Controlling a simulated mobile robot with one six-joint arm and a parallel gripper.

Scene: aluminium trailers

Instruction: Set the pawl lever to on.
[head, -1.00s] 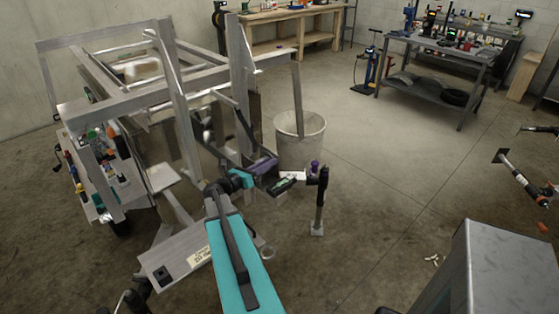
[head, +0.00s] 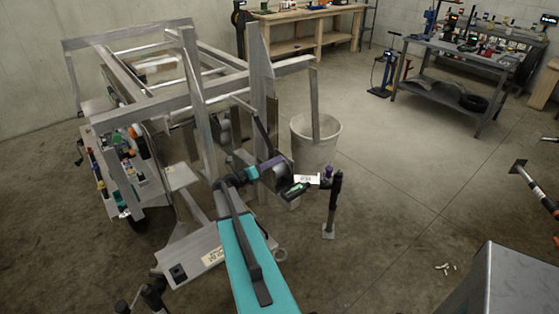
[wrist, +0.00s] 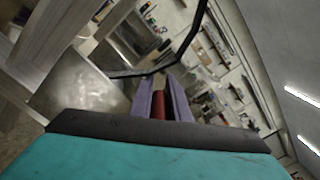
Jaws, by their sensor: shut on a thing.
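The aluminium trailer frame (head: 190,95) stands left of centre in the head view. My gripper (head: 277,170) is by its front post, beside a dark bent bar (head: 262,133). In the wrist view, the purple fingers of my gripper (wrist: 161,100) are closed around a small red piece (wrist: 160,105), which seems to be the pawl lever's grip. The rest of the lever is hidden, and its on or off setting cannot be read. A black bent bar (wrist: 150,70) crosses just beyond the fingertips.
A grey bucket (head: 316,148) stands behind my gripper. An upright post with a black handle (head: 334,195) is to its right. A grey metal box (head: 510,280) is at lower right. Workbenches (head: 455,65) line the back. The floor between is mostly clear.

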